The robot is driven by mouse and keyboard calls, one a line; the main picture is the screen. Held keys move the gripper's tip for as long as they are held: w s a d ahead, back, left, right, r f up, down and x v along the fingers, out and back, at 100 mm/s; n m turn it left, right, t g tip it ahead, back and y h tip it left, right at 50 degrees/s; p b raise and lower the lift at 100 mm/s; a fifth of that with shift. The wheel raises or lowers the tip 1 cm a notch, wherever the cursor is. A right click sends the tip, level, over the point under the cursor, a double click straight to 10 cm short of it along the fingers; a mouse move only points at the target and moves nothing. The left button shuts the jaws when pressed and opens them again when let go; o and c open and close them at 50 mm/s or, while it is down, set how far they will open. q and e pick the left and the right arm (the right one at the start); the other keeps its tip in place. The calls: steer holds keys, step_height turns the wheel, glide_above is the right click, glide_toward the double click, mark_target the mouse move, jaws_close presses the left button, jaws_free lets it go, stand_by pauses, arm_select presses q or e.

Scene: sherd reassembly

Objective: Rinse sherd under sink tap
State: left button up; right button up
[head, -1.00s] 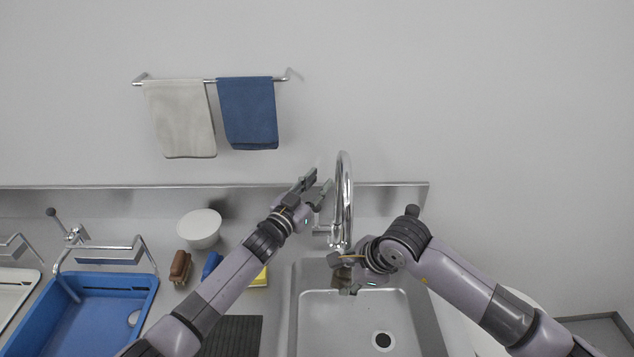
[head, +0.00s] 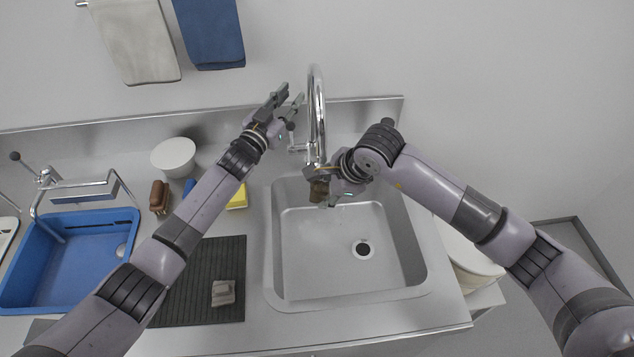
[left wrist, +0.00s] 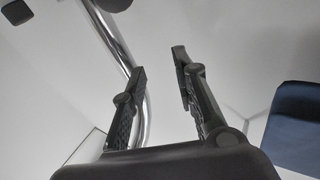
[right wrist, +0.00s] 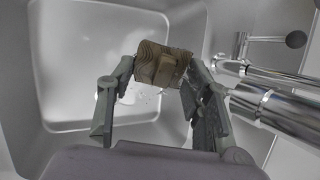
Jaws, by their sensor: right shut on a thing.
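The brown sherd (head: 319,190) is between the fingers of my right gripper (head: 332,187), above the back of the sink basin (head: 330,245). In the right wrist view the sherd (right wrist: 163,64) shows a ridged face, and the right gripper (right wrist: 155,85) is shut on it. The chrome tap (head: 317,110) arches over from behind, its spout close to the sherd. Small bright specks, perhaps water drops, show below the sherd in the right wrist view. My left gripper (head: 286,100) is open and empty, just left of the tap; it also shows open in the left wrist view (left wrist: 160,65).
A grey piece (head: 223,292) lies on the dark ribbed mat (head: 205,310) left of the sink. A yellow sponge (head: 238,197), brown brush (head: 159,197), white bowl (head: 174,156) and blue tub (head: 70,255) stand further left. A white bin (head: 470,255) is at right.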

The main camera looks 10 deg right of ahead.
mark_target(292, 138)
arm_select(q)
steer(key=shift+s+f, duration=0.1)
steer(key=shift+f, duration=0.15)
steer(key=shift+c, duration=0.7)
steer(key=s+f+m, duration=0.1)
steer(key=f+m, duration=0.1)
steer(key=s+a+f+m, duration=0.1)
steer(key=s+f+m, duration=0.1)
steer(key=m, duration=0.1)
steer(key=s+a+f+m, duration=0.1)
steer(key=f+m, duration=0.1)
steer(key=shift+s+a+m, duration=0.15)
steer(key=shift+s+m, duration=0.15)
steer(key=shift+s, duration=0.1)
jaws_close()
steer(key=s+a+f+m, duration=0.3)
steer(key=s+f+m, duration=0.35)
steer(key=m, duration=0.25)
steer(key=w+d+r+m, duration=0.1)
steer(key=w+d, duration=0.4)
steer(key=w, duration=0.2)
steer(key=shift+r+m+h, duration=0.3)
steer(key=shift+r, duration=0.05)
